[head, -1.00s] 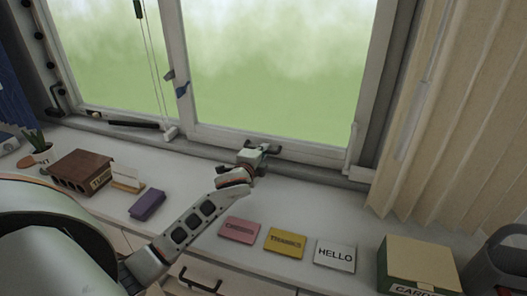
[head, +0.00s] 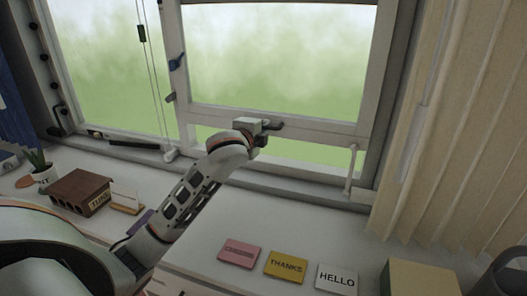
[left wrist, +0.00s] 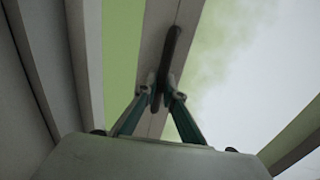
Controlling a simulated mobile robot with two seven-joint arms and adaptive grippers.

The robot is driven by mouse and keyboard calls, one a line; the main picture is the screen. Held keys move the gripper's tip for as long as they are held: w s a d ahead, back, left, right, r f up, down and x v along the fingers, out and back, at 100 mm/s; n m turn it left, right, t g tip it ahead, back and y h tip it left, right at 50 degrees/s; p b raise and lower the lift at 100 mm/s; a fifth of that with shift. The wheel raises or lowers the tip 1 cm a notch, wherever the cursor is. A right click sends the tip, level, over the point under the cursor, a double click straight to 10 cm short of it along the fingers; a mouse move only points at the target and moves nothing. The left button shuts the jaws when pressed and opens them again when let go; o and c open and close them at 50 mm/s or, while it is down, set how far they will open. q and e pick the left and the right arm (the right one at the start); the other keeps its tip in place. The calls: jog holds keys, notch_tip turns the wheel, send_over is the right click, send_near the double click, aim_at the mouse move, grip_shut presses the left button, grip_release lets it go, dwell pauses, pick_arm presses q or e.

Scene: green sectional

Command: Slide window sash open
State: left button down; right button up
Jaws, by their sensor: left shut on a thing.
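The window sash (head: 320,121) is a pale frame around a large pane. Its bottom rail stands above the sill, and a green strip of outdoors shows in the gap below it. My left gripper (head: 268,128) is shut on the dark sash handle (head: 290,124) on that rail. In the left wrist view, the fingers (left wrist: 160,95) close around the dark handle bar (left wrist: 173,48) on the pale rail. A blue catch (head: 176,61) sits on the sash's left side, above a grey catch (head: 170,97) on the frame. My right gripper is out of view.
On the sill counter lie pink (head: 239,254), yellow (head: 286,265) and white HELLO (head: 337,279) cards. A brown box (head: 78,192) and potted plant (head: 42,170) stand left, a green card box (head: 420,279) right. A beige curtain (head: 460,120) hangs at right.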

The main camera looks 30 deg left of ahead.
aim_at(269, 100)
pick_arm(q)
notch_tip(269, 100, up, 7)
jog(key=shift+r, duration=0.6)
jog(key=c, duration=2.2)
grip_release()
jog(key=shift+f, duration=0.1)
jog(key=shift+o, duration=0.2)
jog(key=shift+s, duration=0.1)
jog(key=v, duration=1.1)
jog(key=shift+s, duration=0.35)
jog(key=shift+d, duration=0.1)
